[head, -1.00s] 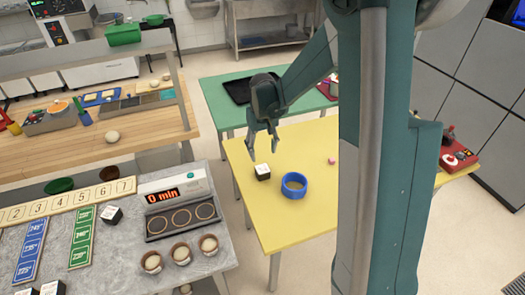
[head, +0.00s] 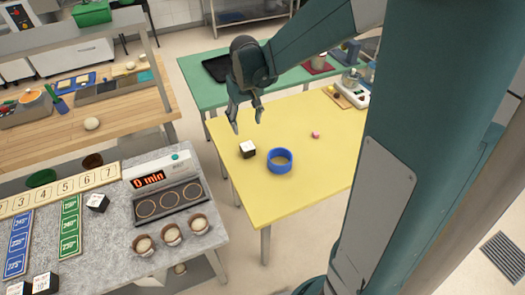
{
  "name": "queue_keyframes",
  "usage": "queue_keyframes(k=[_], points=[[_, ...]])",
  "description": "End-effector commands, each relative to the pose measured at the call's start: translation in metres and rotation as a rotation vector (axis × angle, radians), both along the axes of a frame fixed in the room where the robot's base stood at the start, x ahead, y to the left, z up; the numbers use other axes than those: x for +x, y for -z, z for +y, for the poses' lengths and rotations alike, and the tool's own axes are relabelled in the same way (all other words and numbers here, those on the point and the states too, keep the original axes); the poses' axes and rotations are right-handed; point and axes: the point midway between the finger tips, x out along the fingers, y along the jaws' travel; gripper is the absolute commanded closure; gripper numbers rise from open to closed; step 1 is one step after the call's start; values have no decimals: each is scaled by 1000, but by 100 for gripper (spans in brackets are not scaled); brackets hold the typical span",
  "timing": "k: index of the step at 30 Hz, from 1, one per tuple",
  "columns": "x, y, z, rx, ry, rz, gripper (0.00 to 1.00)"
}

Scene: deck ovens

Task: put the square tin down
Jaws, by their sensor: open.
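A small square tin (head: 247,149), black-sided with a pale top, stands upright on the yellow table (head: 305,200) near its left edge. My gripper (head: 247,124) points down just above and behind the tin in the picture. Its two fingers are spread, with nothing between them. A gap shows between the fingertips and the tin, so they look apart.
A blue ring (head: 280,161) stands close to the right of the tin, and a small pink piece (head: 315,134) lies farther right. A white scale (head: 355,90) is at the table's back right. The table's front is clear. A grey counter (head: 205,235) stands left.

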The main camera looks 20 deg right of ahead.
Motion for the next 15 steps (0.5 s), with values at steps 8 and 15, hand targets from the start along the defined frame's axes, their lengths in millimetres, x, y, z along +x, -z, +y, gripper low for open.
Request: queue_keyframes(k=[8, 15], points=[[-35, -38, 10, -3, 0, -68, 49], [-65, -64, 17, -5, 0, -127, 49]])
